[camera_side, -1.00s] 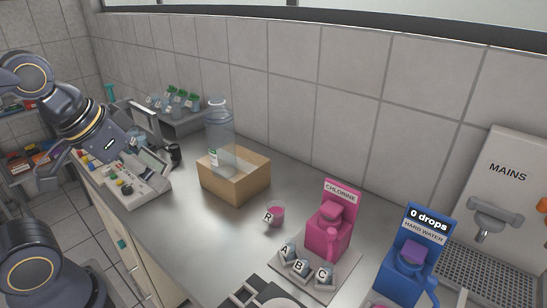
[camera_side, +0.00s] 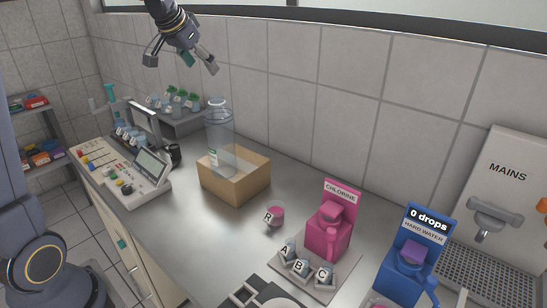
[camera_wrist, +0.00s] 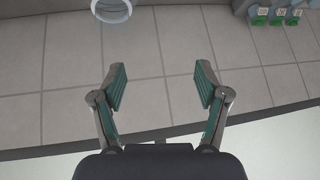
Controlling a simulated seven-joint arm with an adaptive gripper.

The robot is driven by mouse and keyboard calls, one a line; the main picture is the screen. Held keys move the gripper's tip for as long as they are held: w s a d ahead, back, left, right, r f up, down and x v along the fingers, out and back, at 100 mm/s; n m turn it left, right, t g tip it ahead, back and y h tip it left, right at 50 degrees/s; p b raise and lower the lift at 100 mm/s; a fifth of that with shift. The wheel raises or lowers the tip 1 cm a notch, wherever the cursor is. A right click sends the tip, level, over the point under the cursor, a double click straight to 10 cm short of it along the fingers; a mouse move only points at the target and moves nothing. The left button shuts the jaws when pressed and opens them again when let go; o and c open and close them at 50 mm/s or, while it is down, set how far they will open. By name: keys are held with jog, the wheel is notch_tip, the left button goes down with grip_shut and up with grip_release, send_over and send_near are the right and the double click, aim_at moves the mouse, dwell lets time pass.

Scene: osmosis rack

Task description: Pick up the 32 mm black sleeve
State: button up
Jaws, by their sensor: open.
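My gripper (camera_side: 181,64) is open and empty, high above the back of the bench in the side view. In the wrist view, its two green-padded fingers (camera_wrist: 160,90) are spread apart with only tiled wall between them. A small dark cylindrical thing (camera_side: 172,154) stands on the bench between the grey instrument and the cardboard box, well below my gripper. It may be the black sleeve; it is too small to read its size or tell its exact shape. I cannot pick it out in the wrist view.
A clear bottle (camera_side: 219,135) stands upright in the cardboard box (camera_side: 236,186). The grey instrument (camera_side: 143,180) is to the left; green-capped bottles (camera_side: 183,98) stand behind.

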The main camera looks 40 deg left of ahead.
jog(key=w+a+f+n+g, duration=0.1)
jog(key=w+a+f, duration=0.1)
jog(key=a+f, duration=0.35)
jog(key=w+a+f+n, duration=0.1)
jog(key=a+f, duration=0.2)
jog(key=a, duration=0.5)
jog(key=n+g, duration=0.2)
jog(key=n, duration=0.1)
send_near(173, 146)
jog(key=x, duration=0.4)
jog(key=shift+w+a+f, duration=0.1)
jog(key=shift+a+f, duration=0.1)
jog(key=shift+f, duration=0.15)
jog(key=x, duration=0.6)
jog(key=shift+d, duration=0.25)
jog(key=c, duration=1.2)
jog(key=shift+r, duration=0.2)
